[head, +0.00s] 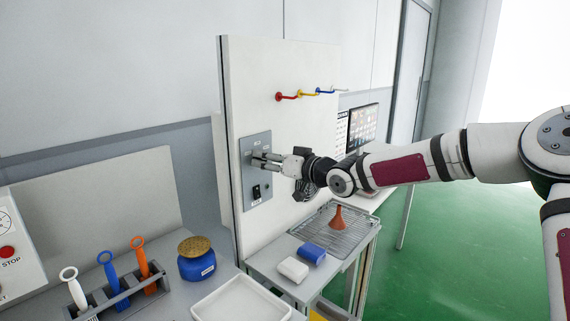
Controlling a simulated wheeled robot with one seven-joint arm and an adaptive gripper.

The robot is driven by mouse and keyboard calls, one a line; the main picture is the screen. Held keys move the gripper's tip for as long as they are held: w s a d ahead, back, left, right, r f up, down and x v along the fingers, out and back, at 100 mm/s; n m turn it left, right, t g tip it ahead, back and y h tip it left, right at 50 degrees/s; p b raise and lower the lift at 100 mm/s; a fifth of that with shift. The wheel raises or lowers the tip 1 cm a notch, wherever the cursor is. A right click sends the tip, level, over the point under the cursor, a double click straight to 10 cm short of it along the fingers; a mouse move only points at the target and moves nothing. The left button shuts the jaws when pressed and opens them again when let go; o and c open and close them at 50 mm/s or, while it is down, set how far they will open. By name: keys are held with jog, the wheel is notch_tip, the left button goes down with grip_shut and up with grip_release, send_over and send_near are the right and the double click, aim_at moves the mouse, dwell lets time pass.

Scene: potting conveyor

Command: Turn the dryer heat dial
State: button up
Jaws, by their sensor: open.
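A grey control panel (248,185) is mounted on the upright white board (264,88). Its upper part, where my fingers are, is mostly covered by them, and I cannot make out a dial there. A black switch (257,191) shows lower on the panel. My gripper (262,161) reaches in from the right, its fingertips at the panel's upper part. It is open, and I cannot tell whether the fingertips touch anything.
Red, yellow and blue hooks (301,94) stick out above my gripper. Below are a wire rack (330,238) with an orange funnel (338,219), blue and white blocks (312,252), a white tray (236,305), a blue jar (197,266) and a tool holder (118,294). Green floor is clear at right.

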jog(key=f+v, duration=0.1)
jog(key=v, duration=0.9)
jog(key=shift+s+d+r, duration=0.25)
jog(key=shift+r, duration=0.25)
jog(key=s+d+f+g+h, duration=0.2)
jog(key=s+f+h, duration=0.3)
jog(key=f, duration=0.4)
jog(key=s+d+g+h, duration=0.1)
jog(key=s+d+h, duration=0.4)
jog(key=d+h, duration=0.15)
jog(key=s+d+r+m+g+h, duration=0.1)
jog(key=s+d+r+m+h, duration=0.1)
jog(key=s+d, duration=0.4)
jog(key=s+d+r+m+g+h, duration=0.1)
jog(key=s+d+r+m+h, duration=0.2)
jog(key=s, duration=0.5)
jog(key=s+d+m+g+y, duration=0.1)
jog(key=s+y, duration=0.2)
jog(key=s, duration=1.4)
jog(key=shift+d+m+g+y, duration=0.2)
jog(key=shift+m+g+y, duration=0.15)
jog(key=shift+m+g, duration=0.05)
